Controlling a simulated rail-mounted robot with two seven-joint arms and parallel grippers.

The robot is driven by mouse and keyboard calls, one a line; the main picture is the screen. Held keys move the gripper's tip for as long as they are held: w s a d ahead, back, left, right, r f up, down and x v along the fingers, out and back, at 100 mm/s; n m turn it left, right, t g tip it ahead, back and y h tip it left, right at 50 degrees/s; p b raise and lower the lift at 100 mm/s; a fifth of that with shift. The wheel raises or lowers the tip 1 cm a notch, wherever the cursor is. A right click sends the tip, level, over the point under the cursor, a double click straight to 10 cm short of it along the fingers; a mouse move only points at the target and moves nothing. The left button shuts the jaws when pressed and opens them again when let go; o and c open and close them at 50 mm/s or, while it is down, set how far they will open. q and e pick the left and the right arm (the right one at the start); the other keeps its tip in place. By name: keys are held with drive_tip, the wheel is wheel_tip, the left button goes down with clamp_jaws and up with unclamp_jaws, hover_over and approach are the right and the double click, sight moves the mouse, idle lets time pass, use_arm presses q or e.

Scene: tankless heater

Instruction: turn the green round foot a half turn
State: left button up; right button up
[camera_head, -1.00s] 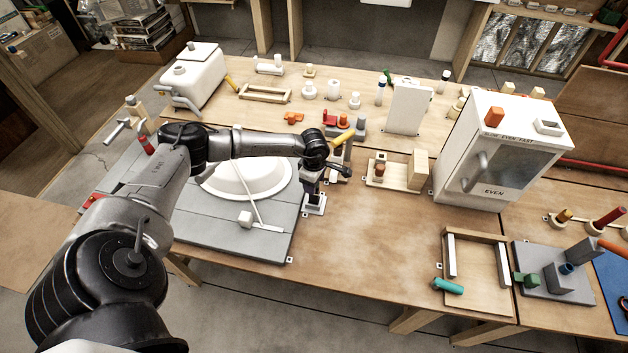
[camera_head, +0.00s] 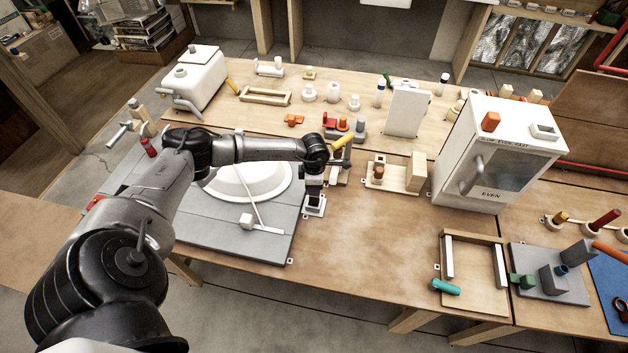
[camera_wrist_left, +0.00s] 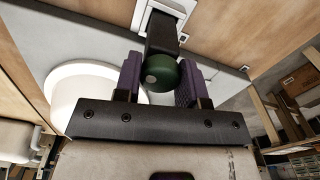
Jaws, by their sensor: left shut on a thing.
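The green round foot (camera_wrist_left: 165,72) shows in the left wrist view, at the near end of a dark block (camera_wrist_left: 162,32). The block stands in a white holder (camera_wrist_left: 160,8). My left gripper (camera_wrist_left: 160,82) is shut on the green foot, with one purple finger at each side of it. In the head view my left gripper (camera_head: 312,181) is at the white holder (camera_head: 314,206), beside the right edge of the grey panel. There the green foot is hidden by the wrist. My right gripper is in neither view.
A white basin (camera_head: 270,184) sits on the grey panel (camera_head: 215,235) left of the gripper. A wooden fixture (camera_head: 412,175) stands to the right. A white cabinet (camera_head: 520,150) is farther right. The bench between the holder and the wooden frame (camera_head: 470,240) is clear.

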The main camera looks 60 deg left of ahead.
use_arm(q)
drive_tip(key=n+p, duration=0.1)
drive_tip(key=n, duration=0.2)
drive_tip(key=shift+n, duration=0.4)
drive_tip(key=shift+f, duration=0.1)
drive_tip(key=o, duration=0.9)
drive_tip(key=shift+o, duration=0.2)
drive_tip(key=shift+r+p, duration=1.95)
drive_tip(key=shift+r, duration=0.65)
drive_tip(key=shift+w, duration=0.1)
